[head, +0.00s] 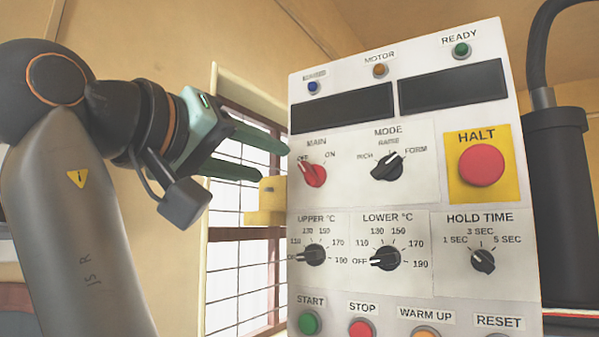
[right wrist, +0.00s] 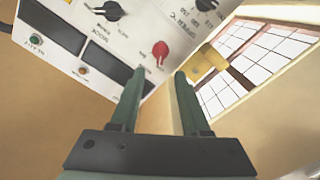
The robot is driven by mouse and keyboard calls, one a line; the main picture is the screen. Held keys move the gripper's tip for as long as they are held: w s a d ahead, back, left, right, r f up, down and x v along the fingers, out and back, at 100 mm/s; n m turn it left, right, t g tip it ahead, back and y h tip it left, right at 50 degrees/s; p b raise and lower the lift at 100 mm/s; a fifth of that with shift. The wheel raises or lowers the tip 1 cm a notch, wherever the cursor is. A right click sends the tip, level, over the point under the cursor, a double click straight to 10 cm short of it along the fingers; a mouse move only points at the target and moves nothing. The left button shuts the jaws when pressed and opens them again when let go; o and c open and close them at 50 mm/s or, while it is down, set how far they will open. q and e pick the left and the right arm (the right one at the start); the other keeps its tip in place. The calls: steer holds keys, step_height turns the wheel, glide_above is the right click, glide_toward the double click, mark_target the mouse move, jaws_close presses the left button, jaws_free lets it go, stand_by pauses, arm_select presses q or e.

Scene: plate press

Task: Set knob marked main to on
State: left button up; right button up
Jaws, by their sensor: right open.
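The red MAIN knob (head: 313,173) is on the upper left of the white control panel (head: 440,195). Its white mark points up-left at OFF; ON is printed at its upper right. My right gripper (head: 272,163) is open and empty, just left of the panel in the head view, its fingers pointing toward the knob without visible contact. In the right wrist view the red knob (right wrist: 160,49) shows beyond and between the two green fingertips (right wrist: 160,74). My left gripper is not in view.
The black MODE knob (head: 387,166) is right of MAIN, and the red HALT button (head: 481,165) further right. Temperature knobs (head: 314,255) sit below. A yellow block (head: 266,200) shows at the panel's left edge, before a barred window (head: 238,270). A dark cylinder (head: 560,190) stands right.

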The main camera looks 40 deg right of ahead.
mark_target(308, 175)
steer(key=p+x, duration=0.1)
steer(key=x, duration=0.9)
steer(key=shift+f+p, duration=0.1)
steer(key=shift+p, duration=0.25)
jaws_close()
